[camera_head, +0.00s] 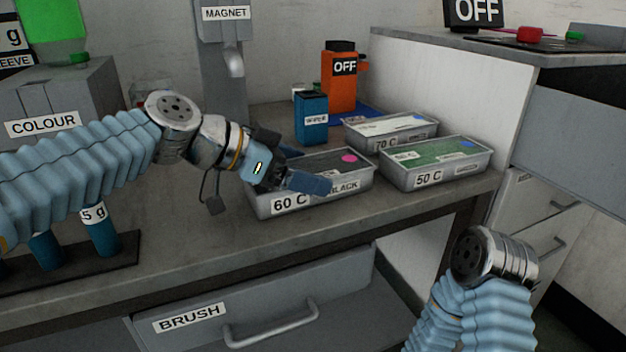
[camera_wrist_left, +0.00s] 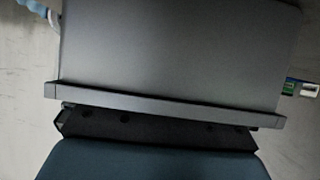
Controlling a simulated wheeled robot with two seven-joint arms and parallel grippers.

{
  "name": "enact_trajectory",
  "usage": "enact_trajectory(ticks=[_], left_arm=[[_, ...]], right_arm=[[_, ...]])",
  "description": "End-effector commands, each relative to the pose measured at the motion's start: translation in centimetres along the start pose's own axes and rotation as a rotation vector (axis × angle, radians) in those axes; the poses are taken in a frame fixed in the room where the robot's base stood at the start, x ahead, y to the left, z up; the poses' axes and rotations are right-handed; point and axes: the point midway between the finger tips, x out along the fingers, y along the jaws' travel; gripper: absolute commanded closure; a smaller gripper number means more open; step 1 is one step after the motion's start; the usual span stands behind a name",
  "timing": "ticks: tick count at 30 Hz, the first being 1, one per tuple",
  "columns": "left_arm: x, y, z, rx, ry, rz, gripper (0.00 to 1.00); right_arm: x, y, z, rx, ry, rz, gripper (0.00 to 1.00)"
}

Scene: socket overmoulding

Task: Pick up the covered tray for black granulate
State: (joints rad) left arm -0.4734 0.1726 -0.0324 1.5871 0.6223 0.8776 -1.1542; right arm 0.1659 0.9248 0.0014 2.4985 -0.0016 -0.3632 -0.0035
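The covered tray for black granulate (camera_head: 278,205) stands on the bench in the head view. It is a grey metal box with a dark top, a pink round mark and the labels "60 C" and "BLACK". My left gripper (camera_head: 298,169) is at the tray's left part, its fingers apart. One blue fingertip lies across the front side, partly hiding the "BLACK" label; the other is toward the back. In the left wrist view a flat grey surface with a raised rim (camera_wrist_left: 170,102), apparently the tray, fills the middle, above a dark and blue finger. Contact is unclear. My right gripper is out of view.
A green-topped "50 C" tray (camera_head: 428,178) stands close on the right, and a "70 C" tray (camera_head: 390,142) behind. A blue container (camera_head: 311,120) and an orange "OFF" device (camera_head: 340,85) stand at the back.

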Motion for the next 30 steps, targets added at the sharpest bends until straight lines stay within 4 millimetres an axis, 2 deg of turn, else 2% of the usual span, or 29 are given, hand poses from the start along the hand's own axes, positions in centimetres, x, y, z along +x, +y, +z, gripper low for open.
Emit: enact_trajectory(ticks=[1, 8, 17, 20, 24, 30], left_arm=[[0.0, 0.0, 0.0, 0.0, 0.0, 0.0, 0.21], [0.0, 0.0, 0.0, 0.0, 0.0, 0.0, 0.57], [-0.2, 0.0, -0.3, 0.001, 0.003, -0.001, 0.57], [-0.5, 0.0, -1.0, 0.002, 0.003, 0.0, 0.57], [-1.6, 0.0, -3.0, 0.003, 0.005, -0.002, 0.57], [-4.2, 3.8, -6.7, 0.007, 0.006, 0.0, 0.57]], right_arm=[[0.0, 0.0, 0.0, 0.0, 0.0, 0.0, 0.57], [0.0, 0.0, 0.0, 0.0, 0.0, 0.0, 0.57], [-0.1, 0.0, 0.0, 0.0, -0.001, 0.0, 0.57], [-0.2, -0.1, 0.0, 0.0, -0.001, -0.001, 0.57], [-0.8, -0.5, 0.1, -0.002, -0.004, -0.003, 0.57], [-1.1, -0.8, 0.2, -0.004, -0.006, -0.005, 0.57]])
